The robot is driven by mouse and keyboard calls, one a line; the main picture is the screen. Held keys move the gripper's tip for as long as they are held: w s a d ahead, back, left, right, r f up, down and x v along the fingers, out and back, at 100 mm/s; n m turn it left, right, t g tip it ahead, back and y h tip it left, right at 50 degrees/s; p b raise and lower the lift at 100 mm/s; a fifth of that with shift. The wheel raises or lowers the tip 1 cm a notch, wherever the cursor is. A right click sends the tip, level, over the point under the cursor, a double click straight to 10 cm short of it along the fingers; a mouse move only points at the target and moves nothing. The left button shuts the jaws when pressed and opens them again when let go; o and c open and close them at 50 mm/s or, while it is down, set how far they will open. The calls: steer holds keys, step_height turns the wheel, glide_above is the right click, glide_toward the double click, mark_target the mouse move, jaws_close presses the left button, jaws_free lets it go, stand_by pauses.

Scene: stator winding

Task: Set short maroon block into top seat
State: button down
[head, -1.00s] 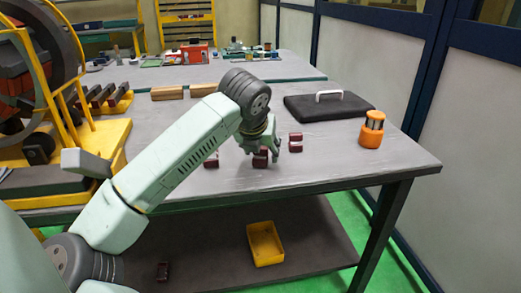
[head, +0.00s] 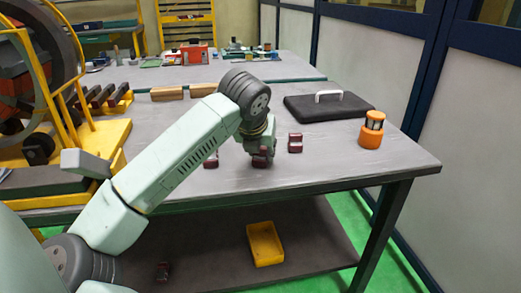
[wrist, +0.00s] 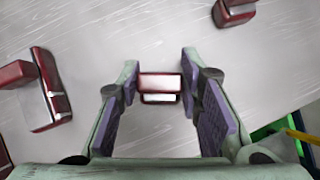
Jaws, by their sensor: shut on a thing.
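A short maroon block with a pale lower face (wrist: 160,84) sits between my fingertips in the wrist view. My gripper (wrist: 161,80) is shut on it, one purple-padded finger on each side. In the head view my gripper (head: 261,153) points down at the grey table, low over its front part. The block's dark red end (head: 260,162) shows just under the fingers. I cannot tell whether it still touches the table. The top seat cannot be made out for certain; a large round stator-like assembly in a yellow frame (head: 52,60) stands at the far left.
More maroon blocks lie to the right (head: 295,143) and left (head: 210,161) of my gripper, the left one partly hidden by my arm. A black case (head: 328,108) and an orange lantern-like object (head: 371,130) stand at the right. A yellow bin (head: 265,243) sits on the lower shelf.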

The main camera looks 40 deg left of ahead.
steer(key=shift+r, duration=0.1)
steer(key=shift+r+p, duration=0.95)
steer(key=shift+r, duration=2)
